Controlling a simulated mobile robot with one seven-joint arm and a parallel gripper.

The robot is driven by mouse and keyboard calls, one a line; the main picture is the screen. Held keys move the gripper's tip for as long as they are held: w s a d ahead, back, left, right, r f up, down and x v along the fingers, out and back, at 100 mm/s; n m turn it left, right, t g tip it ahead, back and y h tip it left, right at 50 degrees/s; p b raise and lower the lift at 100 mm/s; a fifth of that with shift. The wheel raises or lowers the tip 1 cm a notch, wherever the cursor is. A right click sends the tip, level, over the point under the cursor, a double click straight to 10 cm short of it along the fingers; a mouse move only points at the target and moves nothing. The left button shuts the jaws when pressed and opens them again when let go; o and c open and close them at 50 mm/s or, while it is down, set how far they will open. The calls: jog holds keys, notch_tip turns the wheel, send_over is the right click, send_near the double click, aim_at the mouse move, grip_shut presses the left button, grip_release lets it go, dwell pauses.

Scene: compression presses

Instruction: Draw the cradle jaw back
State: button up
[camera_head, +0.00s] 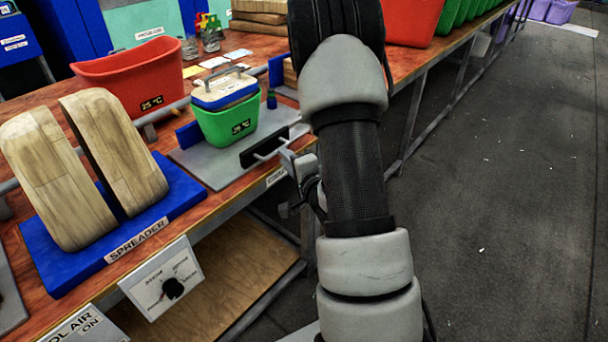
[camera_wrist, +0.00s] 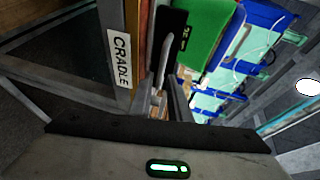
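The bin also shows in the wrist view (camera_wrist: 203,32). At the plate's front is a black jaw block (camera_head: 258,149) with a pale bar handle (camera_head: 268,153). In the wrist view the black block (camera_wrist: 171,48) and handle (camera_wrist: 159,92) are straight ahead of my gripper. My gripper (camera_head: 293,165) is at the bench edge, just right of the handle. My arm hides much of it, and contact and finger opening are unclear.
The CRADLE label (camera_wrist: 121,58) is on the bench's front edge. The blue spreader (camera_head: 135,225) with two wooden blocks stands left, with a dial box (camera_head: 165,285) in front. A red bin (camera_head: 135,78) is behind. Open floor (camera_head: 500,200) lies right.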

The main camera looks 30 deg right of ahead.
jog(key=s+r+p, duration=0.2)
jog(key=s+p, duration=1.1)
jog(key=s, duration=0.2)
jog(key=shift+r, duration=0.4)
jog(key=shift+a, duration=0.1)
